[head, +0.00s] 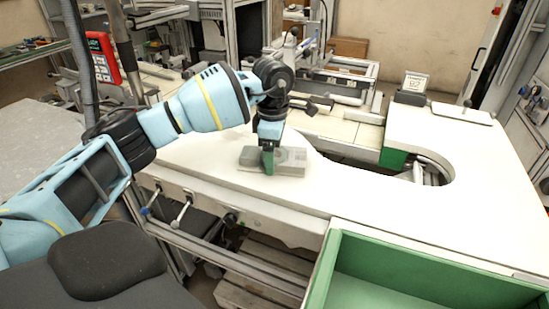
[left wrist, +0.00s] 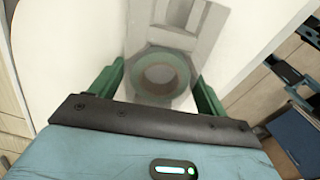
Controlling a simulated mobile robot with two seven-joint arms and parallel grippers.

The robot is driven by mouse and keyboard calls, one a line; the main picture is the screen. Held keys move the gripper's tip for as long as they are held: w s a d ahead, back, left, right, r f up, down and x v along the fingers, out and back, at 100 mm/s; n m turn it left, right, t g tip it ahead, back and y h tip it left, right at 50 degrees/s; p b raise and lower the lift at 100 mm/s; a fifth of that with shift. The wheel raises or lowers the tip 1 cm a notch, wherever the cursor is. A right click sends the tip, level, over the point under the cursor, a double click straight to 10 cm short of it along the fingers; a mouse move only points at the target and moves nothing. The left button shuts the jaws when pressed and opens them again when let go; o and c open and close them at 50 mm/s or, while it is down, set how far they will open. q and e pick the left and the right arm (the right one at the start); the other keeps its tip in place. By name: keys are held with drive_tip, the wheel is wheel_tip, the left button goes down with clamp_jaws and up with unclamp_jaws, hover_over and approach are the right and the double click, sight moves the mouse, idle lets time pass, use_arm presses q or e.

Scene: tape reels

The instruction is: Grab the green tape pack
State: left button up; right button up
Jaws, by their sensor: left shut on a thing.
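The tape pack, a grey see-through pack (head: 290,160), lies on the white table top. In the left wrist view the pack (left wrist: 182,72) shows a dull greenish tape ring in its near part and a grey moulded part beyond. My left gripper (head: 268,163) points down at the left part of the pack. In the left wrist view its green fingers (left wrist: 158,88) stand on either side of the ring part, shut on the pack. The pack seems to rest on the table. My right gripper is in neither view.
The white table top (head: 355,205) is mostly clear around the pack. A green open bin (head: 333,262) stands at the front right. A small sign (head: 413,83) stands at the back right. A curved cut-out opens at the table's right.

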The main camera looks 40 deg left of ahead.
use_arm(q)
drive_tip(key=shift+r, duration=0.55)
drive_tip(key=shift+s+d+r, duration=0.15)
drive_tip(key=shift+d+r, duration=0.05)
drive_tip(key=shift+r, duration=0.4)
drive_tip(key=shift+s+d+r, duration=0.1)
drive_tip(key=shift+d+r, duration=0.05)
drive_tip(key=shift+r, duration=0.45)
drive_tip(key=s+d+r, duration=0.1)
drive_tip(key=s+d, duration=0.9)
drive_tip(key=d, duration=0.1)
drive_tip(key=shift+s+r+b, duration=0.25)
drive_tip(key=shift+b, duration=0.2)
